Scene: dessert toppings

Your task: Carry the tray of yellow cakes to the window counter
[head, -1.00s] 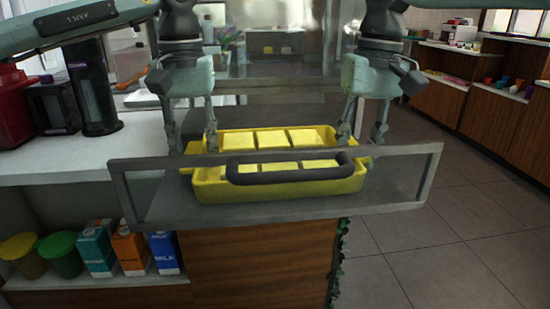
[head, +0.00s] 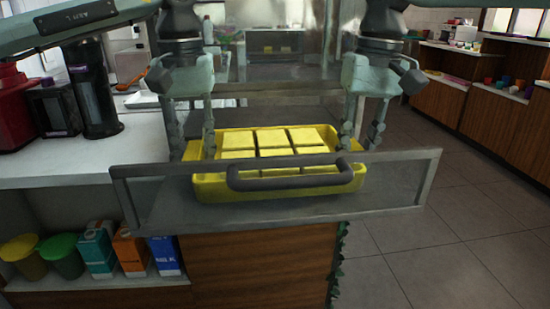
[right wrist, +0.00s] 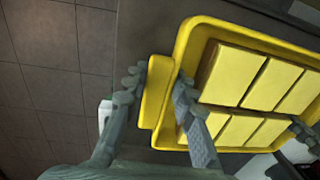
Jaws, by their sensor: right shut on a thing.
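The yellow tray (head: 210,187) holds several yellow square cakes (head: 270,138) in rows. In the head view it hangs behind a see-through panel, its front wall showing partly through it. My left gripper (head: 191,150) straddles the tray's left end, one finger inside and one outside, and appears shut on it. My right gripper (head: 362,142) is shut on the tray's right end. In the right wrist view, the tray's yellow end handle (right wrist: 158,88) lies between the fingers of my right gripper (right wrist: 156,98). The window counter cannot be singled out.
The framed panel (head: 150,205) with a dark handle (head: 290,184) stands in front. A white counter (head: 60,165) at left holds dark appliances (head: 92,90). Cartons (head: 96,248) stand on a shelf below. Wooden counters (head: 495,120) stand at right, beyond open tiled floor (head: 455,235).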

